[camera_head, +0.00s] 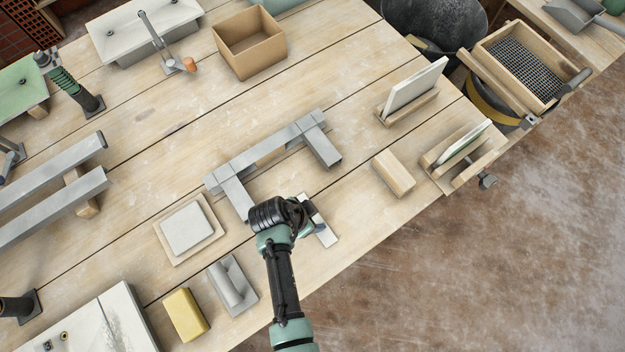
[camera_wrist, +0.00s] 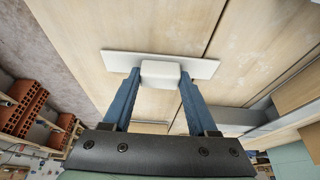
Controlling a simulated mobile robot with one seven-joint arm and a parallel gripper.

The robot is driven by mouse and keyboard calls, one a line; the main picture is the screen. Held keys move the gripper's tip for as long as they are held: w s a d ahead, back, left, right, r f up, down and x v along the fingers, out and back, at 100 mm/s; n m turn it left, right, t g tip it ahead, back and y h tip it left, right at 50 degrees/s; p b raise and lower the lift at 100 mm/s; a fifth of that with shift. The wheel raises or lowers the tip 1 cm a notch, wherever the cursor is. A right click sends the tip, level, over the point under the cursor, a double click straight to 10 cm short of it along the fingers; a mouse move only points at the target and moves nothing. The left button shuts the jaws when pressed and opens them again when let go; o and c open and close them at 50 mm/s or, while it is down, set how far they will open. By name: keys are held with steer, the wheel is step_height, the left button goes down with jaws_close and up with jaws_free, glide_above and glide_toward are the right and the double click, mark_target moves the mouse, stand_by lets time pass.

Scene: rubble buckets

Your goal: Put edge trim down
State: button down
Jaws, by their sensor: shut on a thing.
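The edge trim (camera_wrist: 201,69) is a flat whitish strip with a pale raised block in its middle. In the wrist view my gripper (camera_wrist: 160,76) has its two blue fingers closed on either side of that block. In the head view the edge trim (camera_head: 326,236) shows as a light strip beside my gripper (camera_head: 306,208), near the front edge of the wooden table (camera_head: 350,210). My wrist hides part of it there. The strip is close over or on the boards; I cannot tell whether it touches.
A grey U-shaped metal frame (camera_head: 262,150) lies just behind my gripper. A square tile on a board (camera_head: 187,228), a trowel-like float (camera_head: 232,285) and a yellow sponge (camera_head: 185,314) lie to the left. A wooden block (camera_head: 393,172) stands at right. Bare boards lie between.

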steer(key=shift+c, duration=0.9)
jaws_free()
steer(key=shift+f, duration=0.1)
steer(key=v, duration=1.2)
steer(key=w+a+r+n+t+y, duration=0.25)
steer(key=w+r+t, duration=0.45)
steer(key=w+r, duration=1.05)
steer(key=w+d+r+n+t, duration=0.1)
steer(key=w+r+t, duration=0.15)
steer(key=r, duration=0.65)
steer(key=w+d+r+n+t, duration=0.1)
steer(key=r+n+t, duration=0.15)
steer(key=r, duration=0.65)
step_height(320, 180, up, 17)
steer(key=s+d+n+t+y, duration=0.1)
steer(key=s+d+n+t, duration=0.1)
steer(key=t, duration=0.4)
steer(key=s+d+r+n+t, duration=0.1)
steer(key=s+r+t, duration=0.2)
steer(key=s+r, duration=0.3)
steer(key=s+d+r+n+t, duration=0.1)
steer(key=s+r+t, duration=0.2)
steer(key=r, duration=0.9)
steer(key=s, duration=0.3)
steer(key=shift+s+d+n+t, duration=0.15)
steer(key=shift+d+n+t, duration=0.25)
